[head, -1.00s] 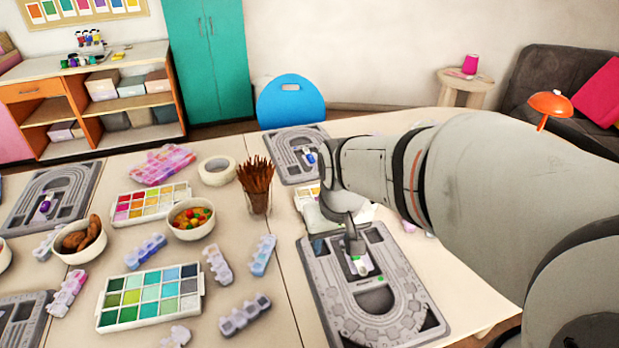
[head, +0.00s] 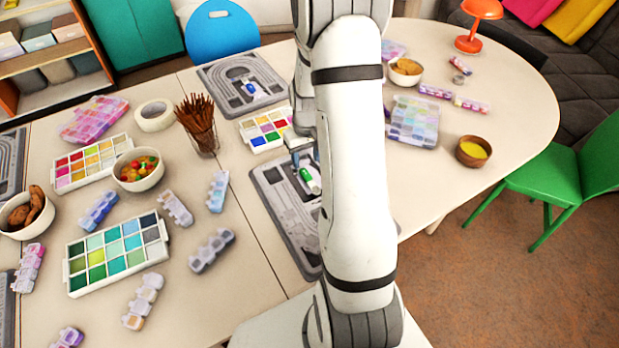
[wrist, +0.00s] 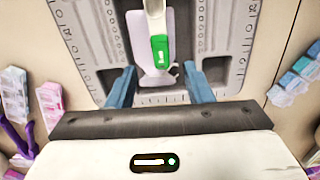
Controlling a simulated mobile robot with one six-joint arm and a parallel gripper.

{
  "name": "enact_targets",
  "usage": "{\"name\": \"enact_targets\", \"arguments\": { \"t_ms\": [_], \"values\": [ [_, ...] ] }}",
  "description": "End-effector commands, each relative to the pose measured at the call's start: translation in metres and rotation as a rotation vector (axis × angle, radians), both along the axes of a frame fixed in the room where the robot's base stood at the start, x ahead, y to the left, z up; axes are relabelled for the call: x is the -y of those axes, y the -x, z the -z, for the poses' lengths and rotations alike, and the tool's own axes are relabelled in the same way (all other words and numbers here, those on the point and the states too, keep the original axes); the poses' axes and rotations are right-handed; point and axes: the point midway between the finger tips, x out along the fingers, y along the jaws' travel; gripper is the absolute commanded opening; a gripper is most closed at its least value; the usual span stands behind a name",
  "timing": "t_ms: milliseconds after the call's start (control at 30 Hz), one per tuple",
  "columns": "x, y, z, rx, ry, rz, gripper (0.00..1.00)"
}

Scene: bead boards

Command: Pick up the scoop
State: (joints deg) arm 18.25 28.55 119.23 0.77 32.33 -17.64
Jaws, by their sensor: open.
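The scoop (head: 309,179) has a green part and a white part and lies on the grey bead board (head: 272,188) nearest my arm. In the wrist view the scoop (wrist: 160,50) lies in a pale recess of the board (wrist: 235,25), its green part toward me. My gripper (wrist: 160,85) is open, with its blue fingers on either side of the line of the scoop. The green end is just beyond the fingertips, and nothing is between them. In the head view my arm hides the right part of this board and most of my gripper (head: 302,158).
A bead tray (head: 266,131) stands just behind the board, with another grey board (head: 243,84) further back. A cup of brown sticks (head: 198,125) stands to the left. Several pill-box-like bead cases (head: 212,250) lie on the left. A yellow-filled bowl (head: 473,152) is at the right.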

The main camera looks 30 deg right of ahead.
Motion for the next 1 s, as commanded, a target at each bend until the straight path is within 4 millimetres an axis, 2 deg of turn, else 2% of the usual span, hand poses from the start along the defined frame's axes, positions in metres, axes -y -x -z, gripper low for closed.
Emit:
{"name": "enact_targets", "arguments": {
  "t_ms": [433, 767, 1000],
  "values": [
    [-0.002, -0.004, 0.054, -0.003, -0.001, -0.002, 0.47],
    [-0.002, -0.004, 0.061, 0.000, 0.000, -0.002, 0.47],
    [-0.002, -0.005, 0.061, 0.000, 0.000, -0.003, 0.27]
  ]
}}
